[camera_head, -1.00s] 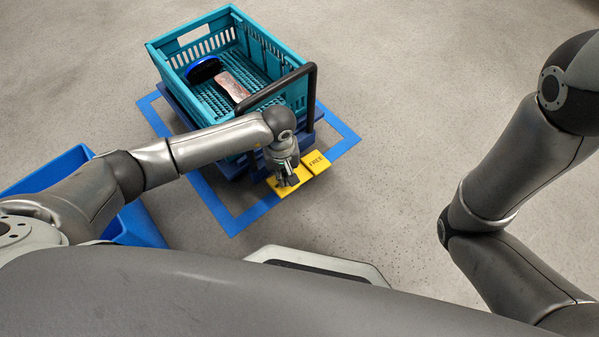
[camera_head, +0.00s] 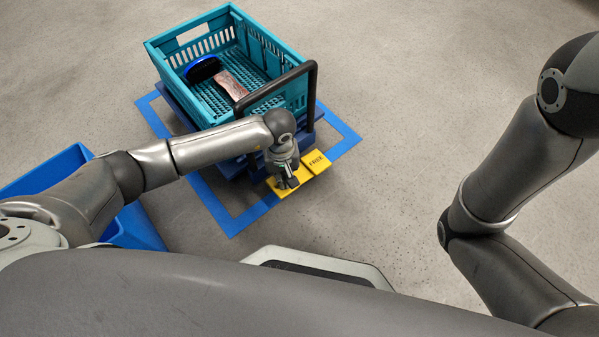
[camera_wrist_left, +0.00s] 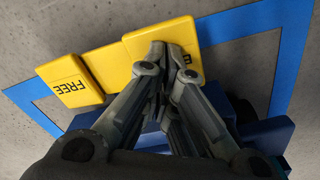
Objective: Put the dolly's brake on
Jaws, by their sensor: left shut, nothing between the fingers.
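The dolly (camera_head: 226,170) is a low blue frame with a black push handle (camera_head: 313,95). At its near side is a yellow two-part pedal. One pad (camera_head: 316,160) reads FREE; it also shows in the wrist view (camera_wrist_left: 72,82). The other yellow pad (camera_wrist_left: 140,42) is mostly covered by my fingers, with only a letter like E showing. My left gripper (camera_head: 289,184) is shut and empty, pointing down with its fingertips (camera_wrist_left: 166,50) at this second pad. I cannot tell for sure whether they press it. My right gripper is out of view.
A teal crate (camera_head: 160,62) on the dolly holds a dark blue-rimmed round thing (camera_head: 203,69) and a patterned flat piece (camera_head: 232,84). Blue floor tape (camera_head: 345,142) frames the dolly. A blue bin (camera_head: 62,163) stands at left. Floor to the right is clear.

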